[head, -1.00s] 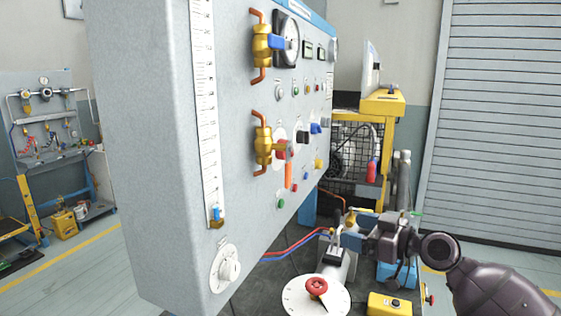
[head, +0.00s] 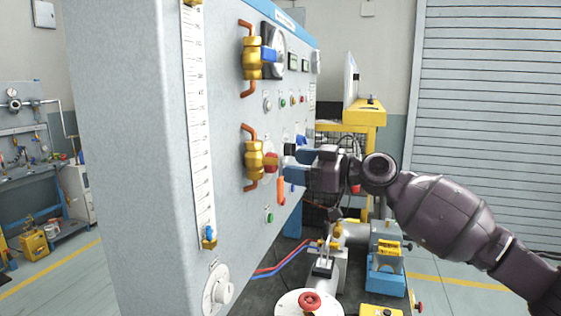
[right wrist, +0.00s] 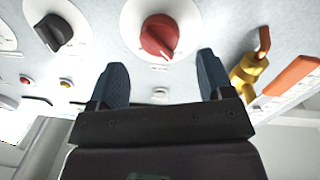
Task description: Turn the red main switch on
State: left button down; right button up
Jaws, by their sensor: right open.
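The red main switch (right wrist: 158,36) is a round red knob on a white round plate on the panel face. In the right wrist view it sits just beyond my right gripper (right wrist: 160,72), between the lines of its two blue fingers. The fingers are apart, with nothing between them. In the head view the red knob (head: 271,160) is partly hidden by a brass valve, and my right gripper (head: 289,160) is close to the panel in front of it. Whether a finger touches the knob, I cannot tell. My left gripper is in neither view.
A black knob (right wrist: 54,32) is left of the switch in the wrist view. A brass valve (right wrist: 247,72) with an orange lever (right wrist: 292,76) is close to the right finger.

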aim_at(280, 163)
jog(key=x, duration=0.3)
jog(key=shift+a, duration=0.2)
jog(key=shift+w+a, duration=0.25)
jog(key=shift+a, duration=0.15)
jog(key=c, duration=0.9)
